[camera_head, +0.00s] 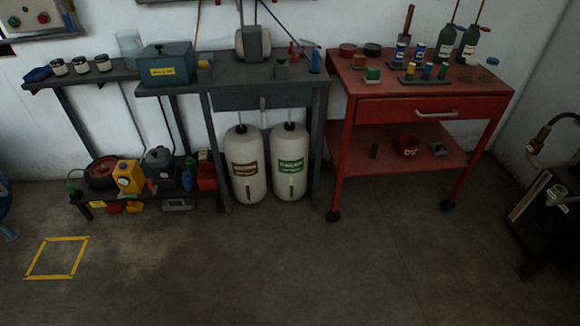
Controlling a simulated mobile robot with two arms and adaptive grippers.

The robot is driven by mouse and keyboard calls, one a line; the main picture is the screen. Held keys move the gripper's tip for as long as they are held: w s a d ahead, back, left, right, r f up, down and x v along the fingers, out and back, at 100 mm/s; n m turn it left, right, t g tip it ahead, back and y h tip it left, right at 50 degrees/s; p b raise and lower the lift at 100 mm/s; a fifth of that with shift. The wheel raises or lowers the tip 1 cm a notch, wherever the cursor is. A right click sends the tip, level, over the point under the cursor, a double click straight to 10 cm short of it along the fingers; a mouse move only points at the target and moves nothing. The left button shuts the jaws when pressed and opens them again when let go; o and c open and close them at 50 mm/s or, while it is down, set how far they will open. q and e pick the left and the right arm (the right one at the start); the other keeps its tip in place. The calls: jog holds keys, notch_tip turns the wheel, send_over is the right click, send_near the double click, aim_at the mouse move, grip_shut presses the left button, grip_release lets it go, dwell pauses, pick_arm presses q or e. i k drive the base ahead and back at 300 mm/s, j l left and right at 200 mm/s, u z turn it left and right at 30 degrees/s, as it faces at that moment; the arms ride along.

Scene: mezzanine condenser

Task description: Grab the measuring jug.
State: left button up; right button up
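A clear, see-through vessel (130,45), which looks like the measuring jug, stands upright at the back of the left grey bench (110,77). It is just left of a blue-green box with a yellow label (167,65), which may hide part of its right side. Its handle and any markings are too faint to tell. Neither of my grippers shows in the head view.
Three small jars (81,65) stand left of the vessel. A red cart (420,88) with bottles stands right of the bench. Two white tanks (246,180) are below. A black unit (545,215) stands far right. The floor (300,265) in front is clear.

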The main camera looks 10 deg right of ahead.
aim_at(129, 42)
jog(key=i+u, duration=0.2)
jog(key=i, duration=0.75)
jog(key=i+u, duration=0.25)
jog(key=i, duration=0.75)
